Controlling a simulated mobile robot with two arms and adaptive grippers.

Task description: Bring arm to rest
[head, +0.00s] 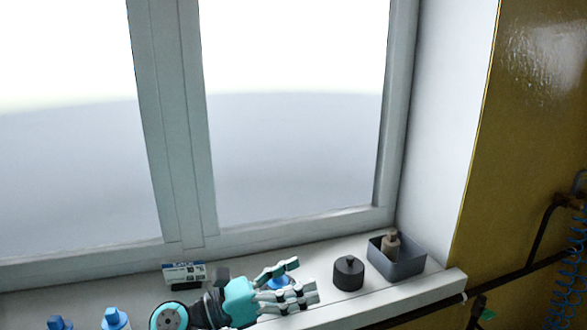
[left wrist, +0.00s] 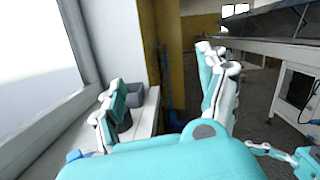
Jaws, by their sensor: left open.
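My left gripper (head: 303,278) is low in the head view, over the white window sill (head: 440,285). Its teal and grey fingers are apart and point right, toward a dark knobbed cylinder (head: 348,273) that stands clear of them. A blue item (head: 279,283) shows partly behind the fingers; I cannot tell whether they touch it. In the left wrist view the left gripper (left wrist: 160,75) has its fingers spread wide, with nothing held between them. A teal and white hand, likely my right gripper (left wrist: 268,150), shows small at the lower right; its jaw state is unclear.
A grey bin (head: 408,268) with a beige bottle (head: 390,246) stands at the sill's right end. A printed card (head: 184,274), a dark block (head: 222,275) and blue-capped bottles (head: 115,319) are near my arm. Window frames rise behind. Pipes run along the yellow wall (head: 520,150).

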